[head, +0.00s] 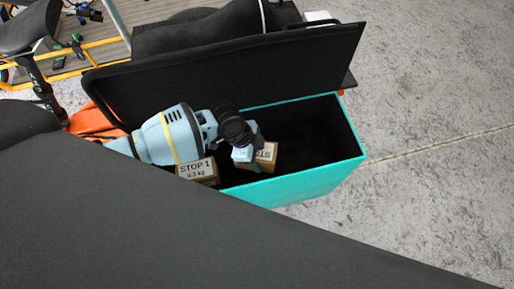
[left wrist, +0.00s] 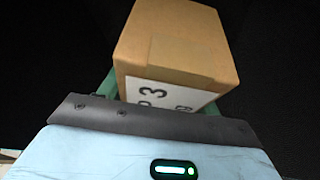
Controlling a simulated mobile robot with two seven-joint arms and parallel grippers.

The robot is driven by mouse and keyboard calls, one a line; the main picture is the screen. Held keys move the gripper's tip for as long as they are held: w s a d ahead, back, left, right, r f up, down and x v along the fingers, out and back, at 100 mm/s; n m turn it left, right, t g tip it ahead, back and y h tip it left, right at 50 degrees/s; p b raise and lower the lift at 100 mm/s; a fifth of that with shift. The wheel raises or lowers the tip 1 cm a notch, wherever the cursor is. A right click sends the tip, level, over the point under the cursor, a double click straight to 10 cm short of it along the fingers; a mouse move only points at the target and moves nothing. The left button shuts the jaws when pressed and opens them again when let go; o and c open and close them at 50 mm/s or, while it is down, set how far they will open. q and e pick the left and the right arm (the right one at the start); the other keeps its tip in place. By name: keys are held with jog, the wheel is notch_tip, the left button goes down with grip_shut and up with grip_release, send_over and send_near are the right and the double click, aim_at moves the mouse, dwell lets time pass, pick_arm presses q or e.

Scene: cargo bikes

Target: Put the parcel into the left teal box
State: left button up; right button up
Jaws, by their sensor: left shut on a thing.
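The teal box (head: 295,187) stands with its black lid (head: 235,75) raised, and its inside is dark. My left gripper (head: 256,157) reaches in from the left over the box opening, shut on a brown cardboard parcel (head: 268,153) with a white label. In the left wrist view the parcel (left wrist: 178,45) sits between the fingers, and a "3" shows on its label. I cannot tell whether the parcel touches the box floor. My right gripper is not in view.
Another brown parcel (head: 197,172), marked STOP 1, lies below my left arm at the box's left end. A large dark surface (head: 150,230) fills the foreground and hides the box's near left part. Grey floor (head: 430,110) is clear at right.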

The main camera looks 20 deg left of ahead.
pick_arm(q)
jog(key=shift+w+f, duration=0.1)
jog(key=shift+f, duration=0.15)
jog(key=shift+f, duration=0.1)
notch_tip(320, 180, down, 3)
jog(key=shift+r+b, duration=0.15)
jog(key=shift+b, duration=0.3)
jog(key=shift+f, duration=0.35)
jog(key=shift+f, duration=0.2)
jog(key=o, duration=1.8)
jog(key=shift+f, duration=0.1)
jog(key=shift+o, duration=0.2)
